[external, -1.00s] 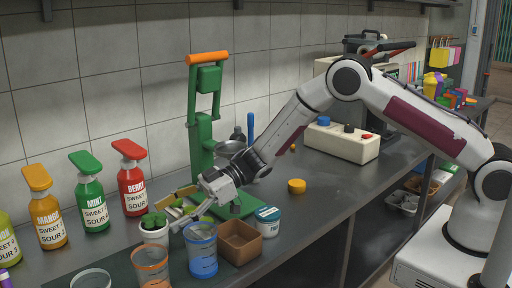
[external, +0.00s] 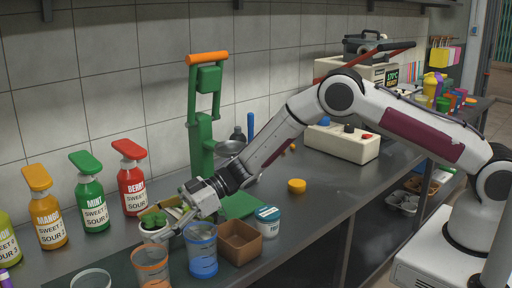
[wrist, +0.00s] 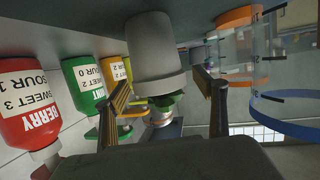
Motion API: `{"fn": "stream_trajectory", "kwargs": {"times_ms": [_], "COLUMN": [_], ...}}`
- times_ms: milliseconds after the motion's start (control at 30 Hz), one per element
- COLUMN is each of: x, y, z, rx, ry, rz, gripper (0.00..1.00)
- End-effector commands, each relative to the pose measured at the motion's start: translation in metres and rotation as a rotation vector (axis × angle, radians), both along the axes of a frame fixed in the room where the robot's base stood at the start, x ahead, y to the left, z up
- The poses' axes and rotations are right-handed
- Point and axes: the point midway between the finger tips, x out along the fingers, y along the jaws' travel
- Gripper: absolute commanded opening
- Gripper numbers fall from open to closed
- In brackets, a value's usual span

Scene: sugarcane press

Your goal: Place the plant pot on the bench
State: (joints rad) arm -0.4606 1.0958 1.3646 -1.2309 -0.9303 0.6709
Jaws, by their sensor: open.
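The plant pot (external: 155,234) is a small white pot with a green plant, standing on the grey bench (external: 330,205) left of the green press. In the wrist view, which is upside down, the pot (wrist: 158,62) looks grey and is centred ahead, with its plant below it. My gripper (external: 168,232) is at the pot's right side in the external view. In the wrist view my gripper (wrist: 163,105) is open, one finger to each side of the pot's rim and plant. I cannot tell whether either finger touches the pot.
A blue-banded clear cup (external: 202,252) and an orange-banded cup (external: 151,268) stand close in front of the pot. A brown square container (external: 239,242) and a white tub (external: 267,221) stand to the right. Syrup bottles (external: 91,192) stand behind left. The green press (external: 203,130) stands behind.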

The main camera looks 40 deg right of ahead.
Motion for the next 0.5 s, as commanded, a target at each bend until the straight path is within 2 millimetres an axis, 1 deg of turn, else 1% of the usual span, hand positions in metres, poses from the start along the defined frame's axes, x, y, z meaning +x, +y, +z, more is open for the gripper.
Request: {"fn": "stream_trajectory", "kwargs": {"times_ms": [267,367,400,467,500], "x": [-0.0001,-0.0001,-0.0001,-0.0001,0.0], "y": [-0.0001,-0.0002,-0.0002,-0.0002,-0.0002], "z": [0.0003,0.0003,0.0004,0.0004,0.0003], "rx": [0.0,0.0,0.0,0.0,0.0], "ry": [0.0,0.0,0.0,0.0,0.0], "rz": [0.0,0.0,0.0,0.0,0.0], "gripper": [0.7,0.47,0.37,0.21,0.2]}}
